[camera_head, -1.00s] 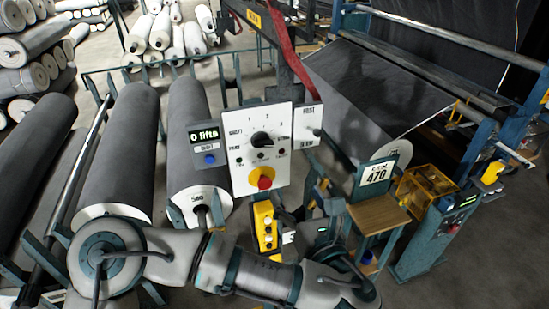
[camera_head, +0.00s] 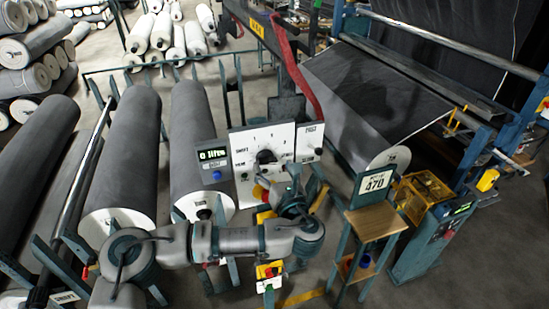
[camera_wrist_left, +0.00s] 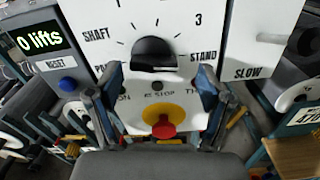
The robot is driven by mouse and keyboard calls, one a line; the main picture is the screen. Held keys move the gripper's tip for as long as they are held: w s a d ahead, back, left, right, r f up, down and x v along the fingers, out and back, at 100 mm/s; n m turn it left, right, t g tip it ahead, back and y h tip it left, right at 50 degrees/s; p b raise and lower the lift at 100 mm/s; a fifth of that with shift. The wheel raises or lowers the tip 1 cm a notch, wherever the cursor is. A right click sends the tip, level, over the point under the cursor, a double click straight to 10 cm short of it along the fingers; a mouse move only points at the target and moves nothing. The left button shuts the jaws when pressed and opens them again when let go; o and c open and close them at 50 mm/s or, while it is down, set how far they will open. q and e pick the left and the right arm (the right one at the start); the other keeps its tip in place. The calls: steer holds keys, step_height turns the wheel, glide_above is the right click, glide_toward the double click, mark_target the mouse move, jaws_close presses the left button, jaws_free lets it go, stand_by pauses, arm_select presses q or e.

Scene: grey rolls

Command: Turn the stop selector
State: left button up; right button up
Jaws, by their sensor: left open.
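The stop selector (camera_head: 265,157) is a black round knob on a white panel (camera_head: 240,140). In the left wrist view the selector (camera_wrist_left: 152,54) is large, with SHAFT at its left, STAND at its right and a 3 above right. My left gripper (camera_wrist_left: 160,80) is open and empty. Its two fingers stand to the left and right, just below the knob, and it cannot be told whether they touch the panel. In the head view my left gripper (camera_head: 277,180) covers the panel's lower right part. My right gripper is not in view.
A red button on a yellow base (camera_wrist_left: 163,117) sits just below the selector, between the fingers. A "0 lifts" display (camera_wrist_left: 40,40) with a blue reset button (camera_wrist_left: 68,84) is at left. A SLOW panel (camera_wrist_left: 258,38) adjoins at right. Grey rolls (camera_head: 120,150) stand left.

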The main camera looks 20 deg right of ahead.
arm_select(q)
steer(key=shift+w+a+r, duration=0.1)
steer(key=shift+w+a, duration=0.3)
steer(key=shift+w, duration=0.2)
steer(key=shift+w+a, duration=0.25)
steer(key=shift+a, duration=0.05)
steer(key=shift+w+a, duration=0.15)
steer(key=shift+a, duration=0.05)
steer(key=shift+d, duration=0.35)
steer(key=shift+c, duration=0.2)
steer(key=shift+d, duration=0.45)
steer(key=c, duration=0.8)
steer(key=shift+s, duration=0.2)
steer(key=c, duration=0.3)
steer(key=shift+w+a, duration=0.15)
steer(key=shift+a, duration=0.1)
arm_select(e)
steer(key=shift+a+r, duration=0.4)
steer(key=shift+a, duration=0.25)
